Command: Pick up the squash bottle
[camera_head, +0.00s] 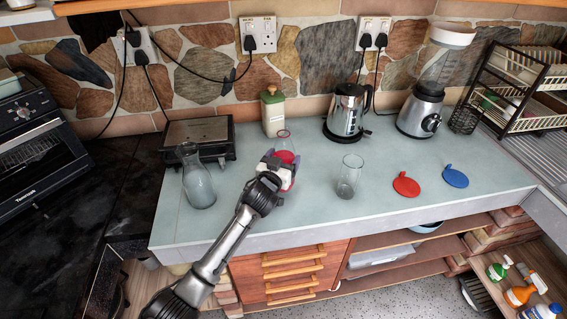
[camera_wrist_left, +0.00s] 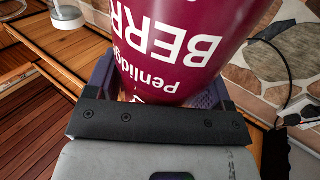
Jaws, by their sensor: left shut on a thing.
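The squash bottle shows in the left wrist view as a maroon body (camera_wrist_left: 170,45) with white lettering, of which "BERR" can be read. It fills the space between the fingers, and its top is outside that view. In the head view the bottle (camera_head: 286,156) is at the middle of the counter, partly hidden by my left gripper (camera_head: 279,168). The left gripper is shut around the bottle's body from the near side. I cannot tell whether the bottle's base touches the counter. My right gripper is in neither view.
A glass carafe (camera_head: 197,182) stands left of the gripper and a clear glass (camera_head: 349,176) right of it. Red (camera_head: 406,185) and blue (camera_head: 455,177) lids lie on the right.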

